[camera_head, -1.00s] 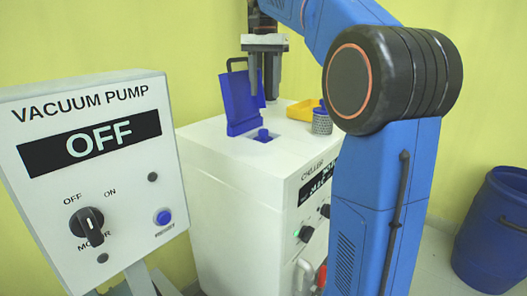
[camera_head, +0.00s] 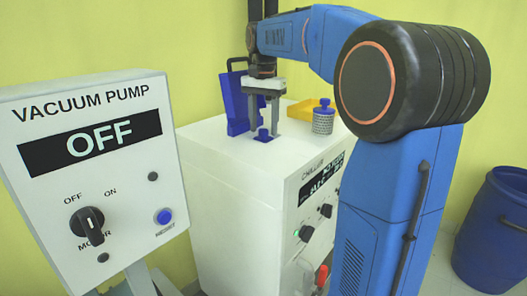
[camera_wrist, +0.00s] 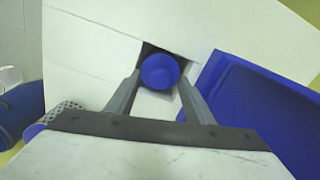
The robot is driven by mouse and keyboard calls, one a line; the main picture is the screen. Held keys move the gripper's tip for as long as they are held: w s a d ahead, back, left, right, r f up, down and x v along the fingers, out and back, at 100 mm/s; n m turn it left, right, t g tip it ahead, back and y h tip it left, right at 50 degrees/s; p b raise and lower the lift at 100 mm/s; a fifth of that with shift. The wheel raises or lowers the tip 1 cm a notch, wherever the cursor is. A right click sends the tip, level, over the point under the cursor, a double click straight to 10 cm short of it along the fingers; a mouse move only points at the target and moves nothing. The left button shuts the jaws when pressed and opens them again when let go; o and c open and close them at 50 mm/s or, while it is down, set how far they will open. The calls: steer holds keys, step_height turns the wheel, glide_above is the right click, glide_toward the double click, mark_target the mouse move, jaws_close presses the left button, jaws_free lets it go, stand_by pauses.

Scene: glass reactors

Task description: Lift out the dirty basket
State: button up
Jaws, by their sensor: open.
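A blue knob (camera_head: 263,134) stands up in the square opening in the top of the white chiller (camera_head: 232,170). The knob (camera_wrist: 160,70) also shows in the wrist view, with dark gaps of the opening around it. The basket body below the knob is hidden inside the chiller. My gripper (camera_head: 264,126) points down over the opening. Its two fingers are open, one on each side of the knob, and do not visibly grip it.
The blue lid (camera_head: 236,100) stands open behind the opening, close to my gripper. A grey mesh basket with a blue knob (camera_head: 323,118) stands to the right, beside a yellow tray (camera_head: 302,111). The vacuum pump panel (camera_head: 90,170) reads OFF at the left.

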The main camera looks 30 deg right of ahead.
steer(key=shift+f, duration=0.2)
jaws_close()
steer(key=shift+r, duration=0.1)
